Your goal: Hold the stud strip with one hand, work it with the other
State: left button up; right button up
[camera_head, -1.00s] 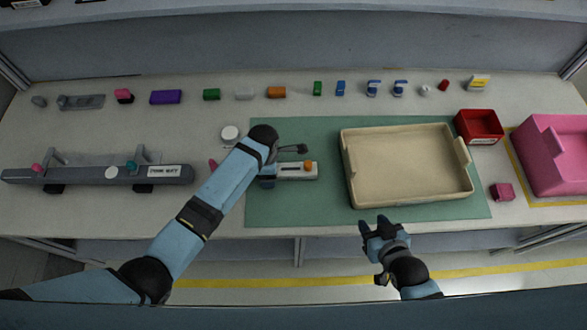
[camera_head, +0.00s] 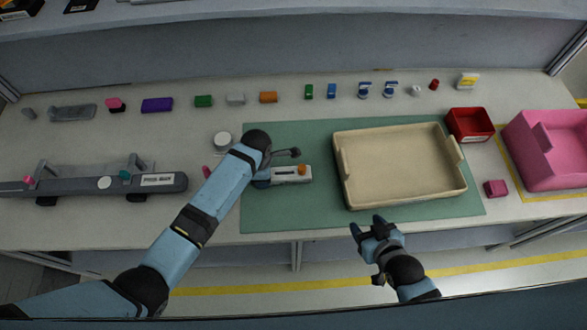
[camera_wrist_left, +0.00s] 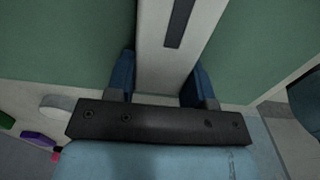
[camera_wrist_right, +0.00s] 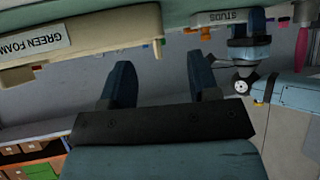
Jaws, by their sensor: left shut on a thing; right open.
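In the left wrist view the pale strip (camera_wrist_left: 168,55) lies between the two blue fingers (camera_wrist_left: 160,85). My right gripper (camera_head: 372,229) is open and empty, in front of the table edge below the beige tray. In the right wrist view its fingers (camera_wrist_right: 161,85) are apart, and the strip's STUDS label (camera_wrist_right: 233,17) shows upper right.
A beige tray (camera_head: 340,185) takes up the mat's right side. A red bin (camera_head: 470,138), a pink cube (camera_head: 496,188) and a pink crate (camera_head: 553,172) stand right of it. A grey fixture bar (camera_head: 90,185) lies at left. Several small coloured parts line the back.

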jog(key=w+a+r+n+g+y, duration=0.25)
jog(key=w+a+r+n, duration=0.25)
jog(key=w+a+n, duration=0.55)
jog(key=n+g+h, duration=0.4)
jog(key=n, duration=2.2)
send_near(302, 168)
jog(key=x, duration=1)
